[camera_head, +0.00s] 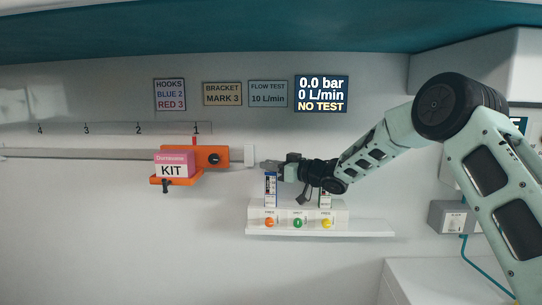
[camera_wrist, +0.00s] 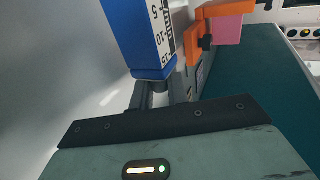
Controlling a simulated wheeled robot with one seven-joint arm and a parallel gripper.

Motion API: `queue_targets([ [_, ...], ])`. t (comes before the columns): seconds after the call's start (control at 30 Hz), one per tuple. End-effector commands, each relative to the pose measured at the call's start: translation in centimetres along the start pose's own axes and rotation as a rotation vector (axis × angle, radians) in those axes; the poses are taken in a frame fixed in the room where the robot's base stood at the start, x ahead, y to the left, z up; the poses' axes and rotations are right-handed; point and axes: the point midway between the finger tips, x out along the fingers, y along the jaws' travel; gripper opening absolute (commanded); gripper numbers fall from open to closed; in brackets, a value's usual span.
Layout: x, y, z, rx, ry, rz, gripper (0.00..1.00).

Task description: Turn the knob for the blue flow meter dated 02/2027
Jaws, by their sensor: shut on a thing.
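A blue flow meter (camera_head: 270,188) with a white scale stands upright over the left end of a white base (camera_head: 340,212). My gripper (camera_head: 270,165) is shut at its top end; the exact contact is hidden. In the wrist view the blue meter (camera_wrist: 139,38) shows its scale marks, with dark fingers (camera_wrist: 160,92) at its near end. The base carries an orange knob (camera_head: 270,222), a green knob (camera_head: 298,223) and a yellow knob (camera_head: 326,223). A second meter (camera_head: 325,201) stands above the yellow knob, partly hidden by my wrist. I cannot read any date.
A display (camera_head: 321,93) reads 0.0 bar, 0 L/min, NO TEST. A sign (camera_head: 268,93) says flow test 10 L/min. A pink KIT box (camera_head: 174,164) sits on an orange bracket (camera_head: 208,156) on a wall rail. A white shelf (camera_head: 370,228) lies under the base.

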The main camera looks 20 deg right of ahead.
Motion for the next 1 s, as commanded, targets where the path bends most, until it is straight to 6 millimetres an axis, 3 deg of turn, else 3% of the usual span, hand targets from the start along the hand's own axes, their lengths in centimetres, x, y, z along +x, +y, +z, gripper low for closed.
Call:
queue_targets([
  [0.6,0.06,-0.06,-0.12,-0.003,0.004,-0.046,0.0],
  [0.63,0.06,-0.05,-0.12,-0.003,0.004,-0.046,0.19],
  [0.7,0.06,-0.05,-0.12,-0.003,0.004,-0.045,0.35],
  [1.0,0.05,-0.05,-0.2,-0.003,0.003,-0.045,0.35],
])
